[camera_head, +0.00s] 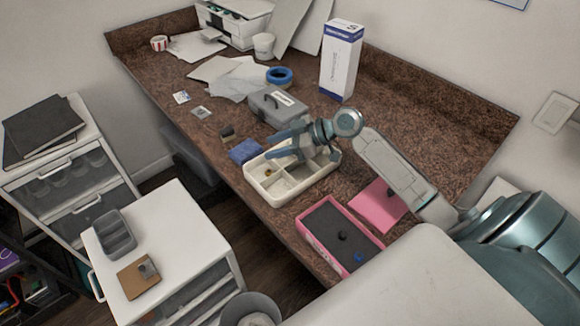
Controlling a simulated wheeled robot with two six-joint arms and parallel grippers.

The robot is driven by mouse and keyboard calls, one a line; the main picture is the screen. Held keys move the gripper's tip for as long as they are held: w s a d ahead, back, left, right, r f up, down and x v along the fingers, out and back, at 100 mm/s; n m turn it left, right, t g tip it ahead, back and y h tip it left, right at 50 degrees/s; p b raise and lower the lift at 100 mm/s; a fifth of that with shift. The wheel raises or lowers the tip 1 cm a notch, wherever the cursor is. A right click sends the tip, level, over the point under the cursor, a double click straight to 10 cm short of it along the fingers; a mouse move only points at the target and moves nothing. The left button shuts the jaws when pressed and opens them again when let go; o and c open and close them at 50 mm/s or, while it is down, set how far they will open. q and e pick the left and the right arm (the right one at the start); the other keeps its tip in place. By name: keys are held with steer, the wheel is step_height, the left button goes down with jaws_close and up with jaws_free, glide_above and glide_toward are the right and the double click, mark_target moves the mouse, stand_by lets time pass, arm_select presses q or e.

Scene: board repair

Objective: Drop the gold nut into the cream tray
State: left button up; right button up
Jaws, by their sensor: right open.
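The cream tray (272,194) is a divided box on the brown countertop, near its front edge. A small gold piece, which looks like the gold nut (267,172), lies inside its left compartment. My right gripper (271,149) is over the back part of the tray, with its fingers apart and pointing left. I see nothing held between them. The gripper hides part of the tray's back wall and compartments. My left gripper is not in view.
A grey case (277,106) and a blue block (244,151) sit close behind and left of the tray. A pink box (312,240) with dark lining stands in front. A tall white-blue carton (340,62) and blue tape roll (279,75) are farther back.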

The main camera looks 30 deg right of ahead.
steer(key=b+v, duration=0.2)
steer(key=v, duration=0.8)
steer(key=shift+s+d+r, duration=0.15)
steer(key=shift+d, duration=0.1)
stand_by(0.6)
